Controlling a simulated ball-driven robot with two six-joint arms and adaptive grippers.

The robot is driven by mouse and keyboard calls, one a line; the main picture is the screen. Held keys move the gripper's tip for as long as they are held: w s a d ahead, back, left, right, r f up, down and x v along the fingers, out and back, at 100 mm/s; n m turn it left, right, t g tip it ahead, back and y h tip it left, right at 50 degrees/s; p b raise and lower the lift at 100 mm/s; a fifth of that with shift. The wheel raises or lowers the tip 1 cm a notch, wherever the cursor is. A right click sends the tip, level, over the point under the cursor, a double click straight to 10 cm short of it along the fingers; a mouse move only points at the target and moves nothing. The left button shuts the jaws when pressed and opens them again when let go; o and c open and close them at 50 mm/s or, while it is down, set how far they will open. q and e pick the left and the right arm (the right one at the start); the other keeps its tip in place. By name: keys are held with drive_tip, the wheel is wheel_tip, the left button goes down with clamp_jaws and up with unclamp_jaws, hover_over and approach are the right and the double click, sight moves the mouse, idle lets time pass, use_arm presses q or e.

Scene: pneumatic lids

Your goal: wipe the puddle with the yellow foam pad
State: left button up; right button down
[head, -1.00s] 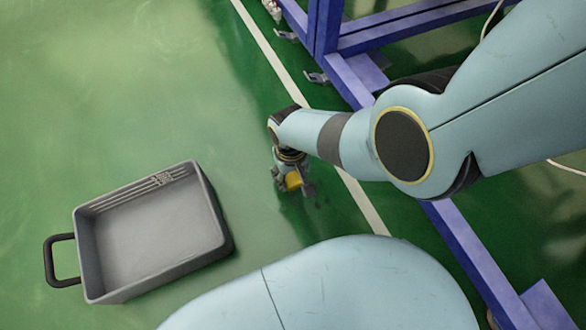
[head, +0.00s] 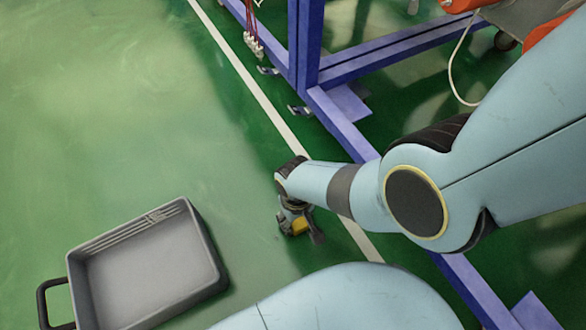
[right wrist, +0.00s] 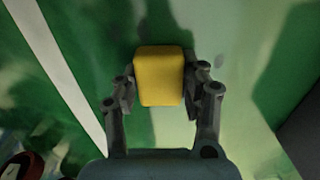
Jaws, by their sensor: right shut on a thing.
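The yellow foam pad (right wrist: 159,76) is held between the two fingers of my right gripper (right wrist: 160,92), which is shut on it. In the head view the pad (head: 301,226) shows as a small yellow patch at the right gripper (head: 298,230), above or at the green floor just left of the white line. I cannot tell whether the pad touches the floor. I cannot make out the puddle for sure; shadows and glossy reflections cover the floor around the pad. My left gripper is not in view.
A grey tray (head: 216,262) with a dark handle stands on the floor at the lower left. A blue metal frame (head: 340,122) stands right of the white floor line (head: 245,75). The upper left floor is clear.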

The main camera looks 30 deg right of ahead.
sight(309, 237)
drive_tip(key=shift+s+p, duration=0.6)
drive_tip(key=shift+s, duration=1.55)
drive_tip(key=shift+s+a+f, duration=0.1)
drive_tip(key=shift+s+f, duration=0.05)
drive_tip(key=shift+s, duration=0.65)
drive_tip(key=shift+s+d, duration=0.1)
drive_tip(key=shift+d, duration=0.5)
drive_tip(key=shift+w, duration=0.75)
drive_tip(key=w, duration=0.3)
drive_tip(key=shift+w+d+r+b, duration=0.15)
drive_tip(key=shift+r+b, duration=0.05)
drive_tip(key=shift+b, duration=0.2)
drive_tip(key=shift+w+f, duration=0.15)
drive_tip(key=shift+w, duration=0.5)
drive_tip(key=shift+w+b, duration=0.45)
drive_tip(key=shift+w, duration=0.6)
drive_tip(key=shift+w+b, duration=0.6)
drive_tip(key=shift+w, duration=1.1)
drive_tip(key=shift+r, duration=0.2)
